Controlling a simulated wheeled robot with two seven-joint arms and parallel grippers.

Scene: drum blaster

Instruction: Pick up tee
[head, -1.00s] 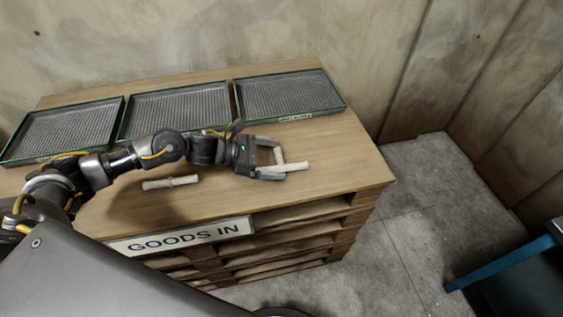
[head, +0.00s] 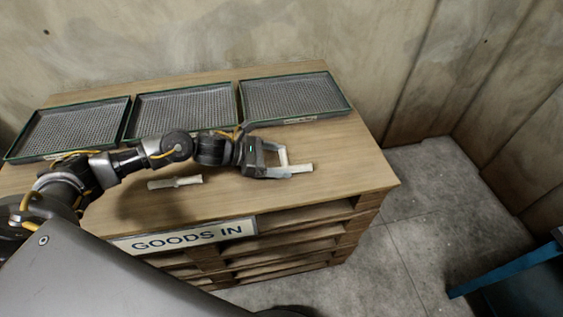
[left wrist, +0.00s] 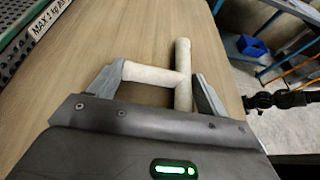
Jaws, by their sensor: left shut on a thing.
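The tee (left wrist: 183,58) is a white T-shaped pipe piece lying at the right part of the wooden bench top, and it shows in the head view (head: 303,168). My left gripper (head: 286,161) is shut on it. In the left wrist view, the fingers of this gripper (left wrist: 158,74) press the tee from both sides, one at the end of its stem and one at its crossbar. I cannot tell whether it touches the wood. A dark jointed shape at the right edge of the left wrist view looks like my right gripper (left wrist: 262,101), too small to read.
Another white pipe piece (head: 175,182) lies on the bench top (head: 345,165), left of the gripper. Three green-rimmed mesh trays, the left (head: 70,128), middle (head: 185,110) and right (head: 293,95), stand empty along the back. A "GOODS IN" sign (head: 187,239) is on the front edge.

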